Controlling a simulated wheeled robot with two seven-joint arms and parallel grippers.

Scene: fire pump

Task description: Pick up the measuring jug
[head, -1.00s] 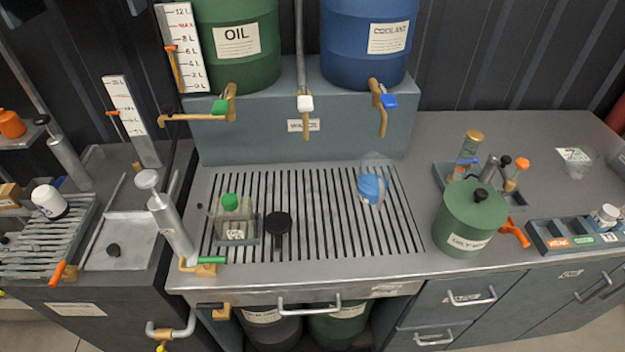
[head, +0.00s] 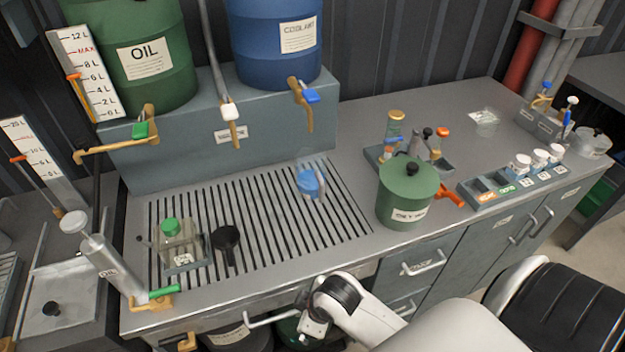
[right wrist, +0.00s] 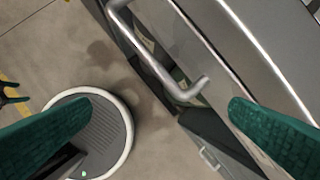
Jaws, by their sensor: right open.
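A clear vessel with a blue part, which looks like the measuring jug (head: 309,181), stands on the slotted drain grate (head: 345,219) below the blue coolant drum. Its markings are too small to read. My right arm comes in from the lower right in the head view, with its wrist in front of the counter's front edge, below and apart from the jug. In the right wrist view my right gripper (right wrist: 158,105) is open, its two green fingers wide apart with nothing between them. The jug is not in that view. My left gripper is not in view.
A green lidded can (head: 406,196) stands right of the grate. A green-capped bottle (head: 180,243) and a dark funnel-like item (head: 227,240) are on its left. Taps hang above the grate from the oil (head: 130,55) and coolant (head: 275,40) drums. A drawer handle (right wrist: 165,60) juts out near my right gripper.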

